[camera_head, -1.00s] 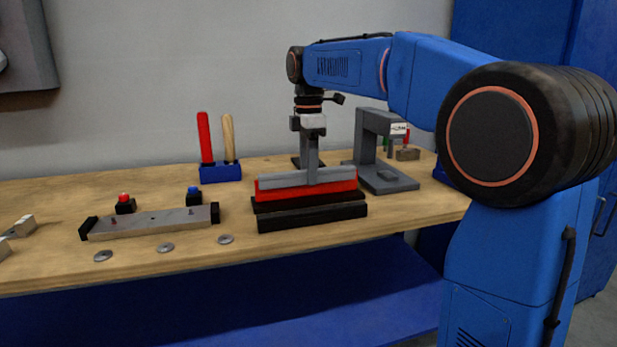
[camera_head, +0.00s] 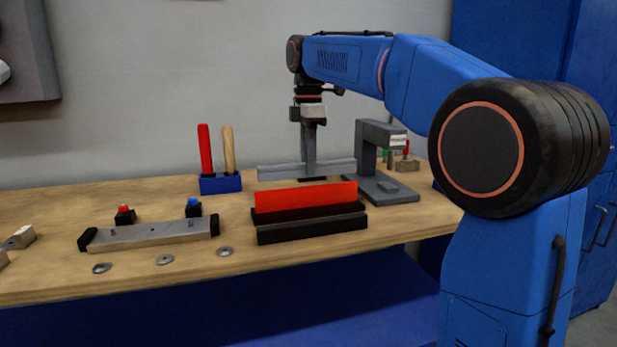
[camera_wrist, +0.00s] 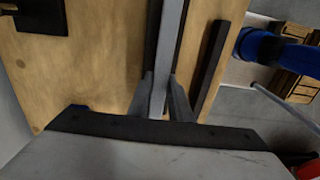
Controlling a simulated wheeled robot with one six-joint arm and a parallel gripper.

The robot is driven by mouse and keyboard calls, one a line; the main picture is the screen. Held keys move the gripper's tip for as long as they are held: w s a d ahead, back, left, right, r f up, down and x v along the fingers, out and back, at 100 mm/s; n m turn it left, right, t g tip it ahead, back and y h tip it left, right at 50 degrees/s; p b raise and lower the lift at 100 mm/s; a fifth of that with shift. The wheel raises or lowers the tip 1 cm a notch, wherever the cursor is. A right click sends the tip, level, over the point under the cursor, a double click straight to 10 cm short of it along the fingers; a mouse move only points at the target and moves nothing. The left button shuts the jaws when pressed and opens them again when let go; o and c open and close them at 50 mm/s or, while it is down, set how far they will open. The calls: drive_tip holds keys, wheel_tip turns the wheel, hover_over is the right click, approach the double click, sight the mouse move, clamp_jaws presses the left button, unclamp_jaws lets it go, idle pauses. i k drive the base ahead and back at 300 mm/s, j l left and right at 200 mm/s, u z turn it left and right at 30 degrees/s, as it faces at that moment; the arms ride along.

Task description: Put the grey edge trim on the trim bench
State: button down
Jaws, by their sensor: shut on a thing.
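The grey edge trim (camera_head: 275,173) is a long thin grey bar. My gripper (camera_head: 309,163) points down and is shut on it near its middle, holding it level above and behind the red trim in the head view. In the wrist view the fingers (camera_wrist: 163,98) close on both sides of the grey edge trim (camera_wrist: 168,45). The red trim (camera_head: 305,197) stands upright in a black rack (camera_head: 312,231) on the wooden bench (camera_head: 130,262). I cannot tell if this bench is the trim bench.
A grey press (camera_head: 385,190) stands right of the rack. A blue holder (camera_head: 221,183) with red and wooden handles stands at the back. A metal bar fixture (camera_head: 150,234), red and blue buttons and several discs lie left.

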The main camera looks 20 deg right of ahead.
sight(172, 212)
drive_tip(key=i+j, duration=0.1)
drive_tip(key=j, duration=0.35)
drive_tip(key=i+j, duration=0.1)
drive_tip(key=j, duration=0.35)
drive_tip(key=i+j, duration=0.1)
drive_tip(key=j, duration=0.35)
drive_tip(key=i+j, duration=0.15)
drive_tip(key=j, duration=0.3)
